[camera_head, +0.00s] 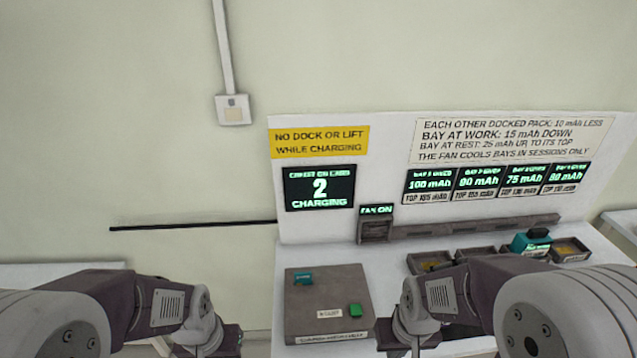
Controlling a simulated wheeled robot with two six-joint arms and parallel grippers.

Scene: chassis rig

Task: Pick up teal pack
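A teal pack (532,243) with a dark top and a small lit readout sits in the row of bays at the right of the bench. It looks seated in the third visible bay from the left. My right gripper (418,346) is at the lower middle of the picture, left of the pack and well apart from it. My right arm crosses in front of the bays and hides part of them. My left gripper (212,350) is low, left of the grey control box. Both fingertips are too cut off or hidden to show whether they are open.
The grey control box (325,290) carries a small teal part (302,277) and a green button (355,310). A dark screen (320,188) reads "2 CHARGING". The fan panel (376,210) reads "FAN ON". A yellow sign (320,141) says no dock or lift while charging. Four bay readouts (500,180) are lit.

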